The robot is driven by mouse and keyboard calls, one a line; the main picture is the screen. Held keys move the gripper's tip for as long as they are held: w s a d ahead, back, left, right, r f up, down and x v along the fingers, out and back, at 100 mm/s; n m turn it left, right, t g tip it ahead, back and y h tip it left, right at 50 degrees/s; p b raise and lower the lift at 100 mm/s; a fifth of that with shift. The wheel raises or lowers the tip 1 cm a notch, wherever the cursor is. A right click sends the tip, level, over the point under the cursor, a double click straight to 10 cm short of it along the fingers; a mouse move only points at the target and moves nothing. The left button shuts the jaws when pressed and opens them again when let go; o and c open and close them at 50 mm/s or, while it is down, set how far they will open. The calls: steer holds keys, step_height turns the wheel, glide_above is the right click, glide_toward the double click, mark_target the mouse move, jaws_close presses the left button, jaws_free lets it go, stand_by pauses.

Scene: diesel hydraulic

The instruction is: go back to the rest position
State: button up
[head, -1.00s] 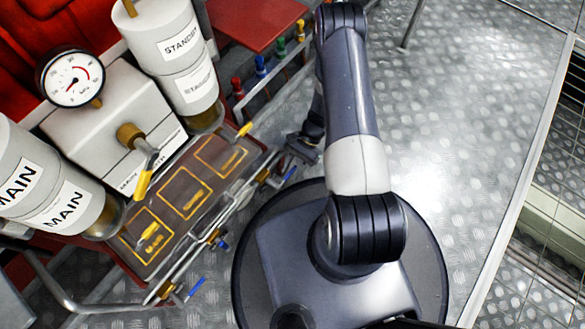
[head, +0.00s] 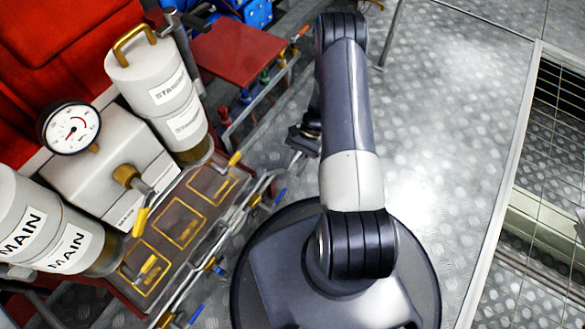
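My arm stands folded at the centre of the head view. My gripper (head: 297,160) hangs at its left side, partly hidden behind the arm. It is small and dark, and I cannot tell whether its fingers are open or shut. I see nothing held in it. It is apart from the panel with yellow-outlined slots (head: 182,222), to the panel's upper right.
White MAIN (head: 68,248) and STANDBY (head: 186,124) canisters, a gauge (head: 71,128) and a brass valve with yellow handle (head: 138,222) stand left. A rail with coloured handles runs beside the panel. A red plate (head: 238,52) lies behind.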

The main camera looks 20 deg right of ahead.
mark_target(283, 193)
steer(key=shift+f, duration=0.1)
steer(key=b+x, duration=0.3)
steer(key=x, duration=0.7)
steer(key=shift+s+a+f+b, duration=0.15)
steer(key=shift+f+b, duration=0.05)
steer(key=shift+b, duration=0.15)
steer(key=shift+r, duration=0.1)
steer(key=shift+s+a+r, duration=0.1)
